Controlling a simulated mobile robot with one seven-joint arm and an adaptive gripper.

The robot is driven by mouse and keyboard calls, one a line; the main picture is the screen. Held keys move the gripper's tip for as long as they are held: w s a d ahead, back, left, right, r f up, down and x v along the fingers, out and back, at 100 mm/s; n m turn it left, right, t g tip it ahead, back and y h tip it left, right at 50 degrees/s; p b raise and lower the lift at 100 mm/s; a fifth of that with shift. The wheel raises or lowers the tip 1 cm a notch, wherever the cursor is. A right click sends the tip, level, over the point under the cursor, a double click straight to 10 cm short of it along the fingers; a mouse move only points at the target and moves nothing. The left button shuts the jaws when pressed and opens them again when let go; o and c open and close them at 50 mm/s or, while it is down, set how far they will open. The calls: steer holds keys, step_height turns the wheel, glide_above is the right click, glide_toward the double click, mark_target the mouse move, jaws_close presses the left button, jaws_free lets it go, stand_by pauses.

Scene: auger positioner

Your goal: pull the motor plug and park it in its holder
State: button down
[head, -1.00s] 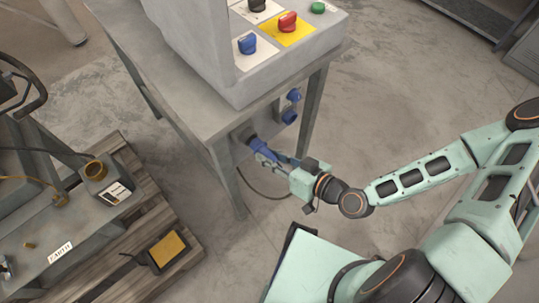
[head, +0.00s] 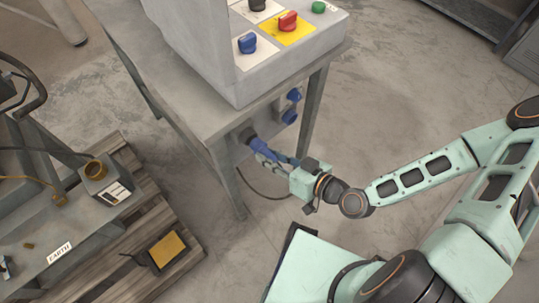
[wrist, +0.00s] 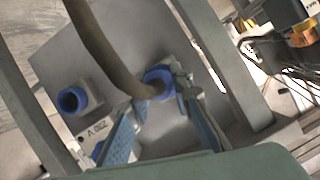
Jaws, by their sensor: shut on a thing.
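The blue motor plug (head: 262,147) sits at the side of the grey table, against a dark round fitting (head: 247,136). I cannot tell whether it is fully seated there. My gripper (head: 272,160) is shut on the plug from the right. In the wrist view the plug's blue collar (wrist: 158,78) shows between my gripper's two fingers (wrist: 165,120), with a thick dark cable (wrist: 100,45) running up from it. Two blue sockets or caps, an upper one (head: 293,95) and a lower one (head: 289,116), are on the plate to the right. I cannot tell which fitting is the holder.
The grey table (head: 180,105) carries a control box (head: 240,85) with coloured knobs. A table leg (head: 226,185) stands close to the left of my gripper. A wooden pallet (head: 175,265) with equipment is at lower left. The floor to the right is open.

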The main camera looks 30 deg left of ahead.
mark_target(262, 149)
steer(key=shift+w+a, duration=0.35)
steer(key=shift+a, duration=0.5)
steer(key=shift+w+a, duration=0.35)
steer(key=shift+a, duration=0.45)
steer(key=c, duration=1.6)
jaws_free()
steer(key=shift+d+f, duration=0.1)
